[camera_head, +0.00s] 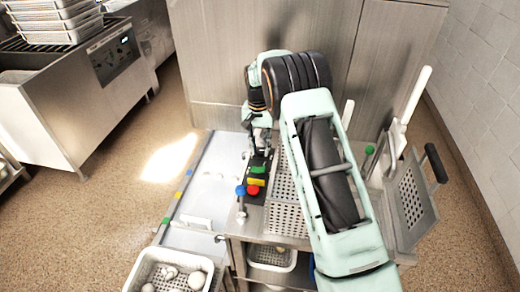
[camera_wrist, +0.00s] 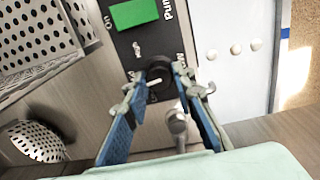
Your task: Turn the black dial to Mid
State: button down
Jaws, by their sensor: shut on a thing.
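The black dial (camera_wrist: 160,88) is on a dark control panel (camera_wrist: 140,45) in the wrist view, with a short pale pointer mark on its face. My gripper (camera_wrist: 159,80) has its blue-padded fingers on either side of the dial and is shut on it. Printed letters at the right of the dial are partly covered by the right finger, and I cannot read a Mid label. In the head view my gripper (camera_head: 262,142) is down at the panel's far end, where the dial is hidden.
A green switch (camera_wrist: 134,13) marked On is above the dial. In the head view, green, yellow and red controls (camera_head: 256,182) and a blue-topped lever (camera_head: 240,191) are near my gripper. A perforated basket (camera_head: 286,216) is close on the right, and a white surface (camera_head: 210,180) on the left.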

aim_at(259, 150)
jog(key=shift+m, duration=0.7)
jog(key=c, duration=1.6)
grip_release()
jog(key=shift+r, duration=0.1)
notch_tip(259, 150, up, 12)
jog(key=shift+a, duration=0.15)
jog(key=shift+w, duration=0.1)
